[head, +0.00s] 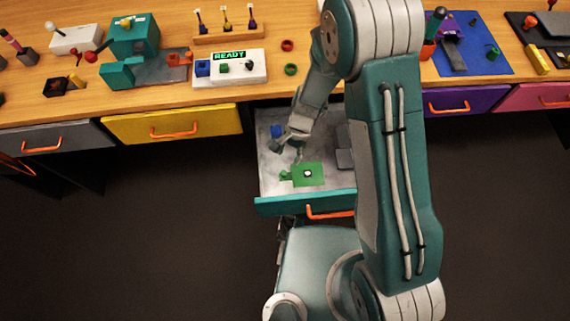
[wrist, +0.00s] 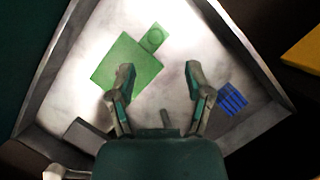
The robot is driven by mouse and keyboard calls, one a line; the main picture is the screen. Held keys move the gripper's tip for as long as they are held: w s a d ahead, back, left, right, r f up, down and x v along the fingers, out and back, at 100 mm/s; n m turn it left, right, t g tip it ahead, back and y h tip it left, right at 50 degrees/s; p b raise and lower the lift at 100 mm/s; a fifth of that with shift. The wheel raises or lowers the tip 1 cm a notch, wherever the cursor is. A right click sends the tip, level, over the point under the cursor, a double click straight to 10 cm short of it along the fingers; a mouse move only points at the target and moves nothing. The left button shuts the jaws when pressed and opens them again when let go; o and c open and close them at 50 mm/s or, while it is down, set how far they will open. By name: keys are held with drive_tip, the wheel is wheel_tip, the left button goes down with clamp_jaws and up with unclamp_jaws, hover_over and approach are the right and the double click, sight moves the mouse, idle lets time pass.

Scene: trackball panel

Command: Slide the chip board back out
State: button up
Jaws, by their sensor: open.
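A flat green chip board (head: 318,180) lies in the open teal-fronted drawer, with a small dark-and-white spot on it and a tab on its left side. In the wrist view, the green board (wrist: 122,62) lies on the pale drawer floor with its tab pointing up and right. My gripper (head: 292,150) is over the drawer, beside the board. In the wrist view my gripper (wrist: 159,74) is open and empty, its left fingertip overlapping the board's lower right edge. I cannot tell whether they touch. The board's dark spot does not show there.
A blue block (head: 277,131) sits in the drawer's back left, and a grey piece (head: 345,158) lies at its right. The drawer's teal front (head: 280,204) and walls bound the space. On the table are a READY panel (head: 255,75) and a teal machine (head: 135,38).

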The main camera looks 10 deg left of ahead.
drive_tip(key=v, duration=0.5)
idle(0.4)
